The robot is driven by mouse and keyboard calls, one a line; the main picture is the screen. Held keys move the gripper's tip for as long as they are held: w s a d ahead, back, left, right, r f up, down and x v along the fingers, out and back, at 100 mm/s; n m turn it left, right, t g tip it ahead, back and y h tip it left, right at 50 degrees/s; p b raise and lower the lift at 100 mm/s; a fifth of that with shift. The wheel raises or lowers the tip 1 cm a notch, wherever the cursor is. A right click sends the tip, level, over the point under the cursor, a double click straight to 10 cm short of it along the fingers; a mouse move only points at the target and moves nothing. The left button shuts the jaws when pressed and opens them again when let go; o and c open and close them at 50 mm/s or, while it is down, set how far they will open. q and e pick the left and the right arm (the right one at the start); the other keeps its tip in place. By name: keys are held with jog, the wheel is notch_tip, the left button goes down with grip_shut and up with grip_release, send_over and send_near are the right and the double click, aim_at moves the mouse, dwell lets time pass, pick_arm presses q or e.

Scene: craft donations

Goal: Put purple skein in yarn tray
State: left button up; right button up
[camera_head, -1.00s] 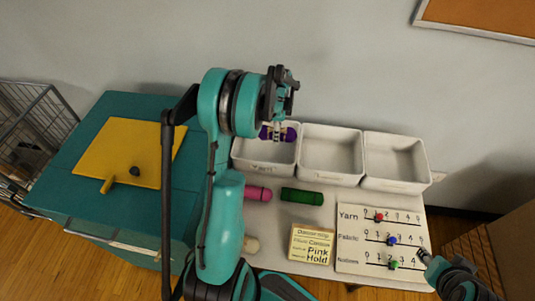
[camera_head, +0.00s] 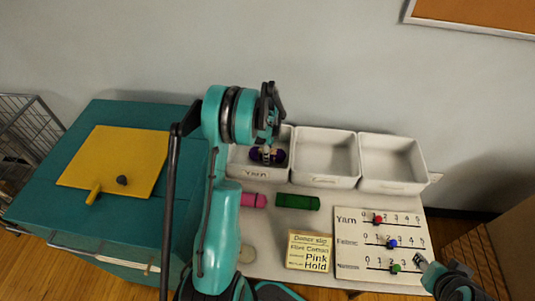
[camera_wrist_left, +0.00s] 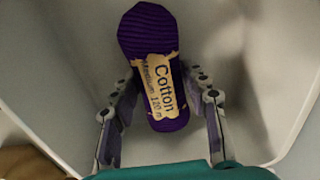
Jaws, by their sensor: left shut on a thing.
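The purple skein (camera_head: 279,158) has a paper label reading "Cotton" in the left wrist view (camera_wrist_left: 150,30). My left gripper (camera_head: 268,149) is shut on it around the label, reaching down from above. The skein is inside the white yarn tray (camera_head: 256,174), the leftmost of three trays; pale tray walls surround it in the wrist view. Whether it touches the tray floor I cannot tell. My right gripper (camera_head: 428,266) is at the lower right, apart from the trays; its fingers are too small to read.
Two empty white trays (camera_head: 325,181) (camera_head: 393,186) stand to the right. A pink skein (camera_head: 253,200) and a green skein (camera_head: 297,202) lie in front. A "Pink Hold" card (camera_head: 309,251) and a counter board (camera_head: 380,246) are nearer. A yellow board (camera_head: 115,160) lies on the teal surface.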

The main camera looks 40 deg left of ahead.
pick_arm(q)
jog(key=shift+f, duration=0.2)
jog(key=o, duration=1.2)
jog(key=shift+c, duration=0.2)
jog(key=shift+r, duration=0.15)
